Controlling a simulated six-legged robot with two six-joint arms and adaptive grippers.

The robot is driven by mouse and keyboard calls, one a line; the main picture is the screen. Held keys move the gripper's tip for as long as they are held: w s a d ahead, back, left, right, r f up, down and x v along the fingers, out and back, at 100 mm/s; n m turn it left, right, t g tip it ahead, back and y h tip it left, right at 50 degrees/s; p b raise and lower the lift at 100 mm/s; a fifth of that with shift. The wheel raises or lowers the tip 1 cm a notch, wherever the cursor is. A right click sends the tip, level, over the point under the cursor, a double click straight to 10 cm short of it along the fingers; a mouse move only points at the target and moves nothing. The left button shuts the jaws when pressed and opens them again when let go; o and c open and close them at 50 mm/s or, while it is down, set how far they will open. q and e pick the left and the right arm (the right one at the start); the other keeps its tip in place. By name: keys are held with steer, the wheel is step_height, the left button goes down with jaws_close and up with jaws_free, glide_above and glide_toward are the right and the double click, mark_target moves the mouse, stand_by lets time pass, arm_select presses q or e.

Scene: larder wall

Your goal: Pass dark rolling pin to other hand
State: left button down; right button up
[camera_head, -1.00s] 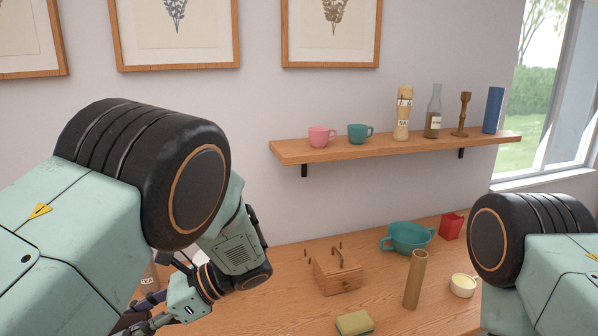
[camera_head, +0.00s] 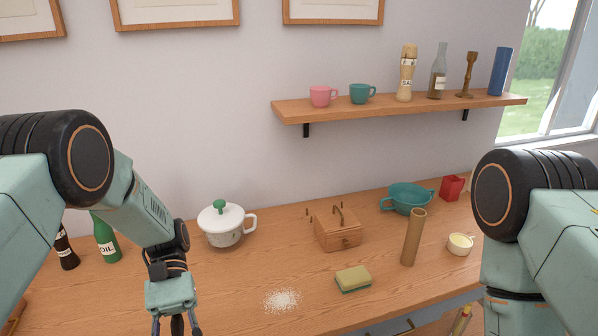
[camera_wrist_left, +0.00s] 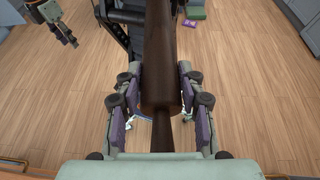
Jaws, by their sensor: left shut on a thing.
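The dark rolling pin (camera_wrist_left: 160,45) shows in the left wrist view. It is dark brown, with a thick barrel running to the top edge and a thinner handle pointing towards the palm. My left gripper (camera_wrist_left: 157,92) is shut on it, with the purple-padded fingers on both sides of the barrel's near end.
Open floor (camera_wrist_left: 250,110) lies below the held pin.

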arm_select(q)
steer(key=w+r+n+t+h, duration=0.2)
steer(key=w+n+t+h, duration=0.15)
steer(key=n+t, duration=0.7)
steer(key=w+r+n+t+h, duration=0.3)
steer(key=w+n+t, duration=0.1)
steer(key=n+t, duration=0.65)
step_height(320, 180, down, 26)
steer(key=b, duration=2.5)
steer(key=shift+s+d+r+g, duration=0.2)
steer(key=shift+d+r+g, duration=0.05)
steer(key=shift+g, duration=0.05)
arm_select(e)
step_height(320, 180, down, 25)
steer(key=shift+w+a+f, duration=0.15)
steer(key=shift+w+a, duration=0.05)
arm_select(q)
steer(key=shift+d+r, duration=0.15)
steer(key=shift+r, duration=0.05)
arm_select(e)
steer(key=shift+s, duration=0.1)
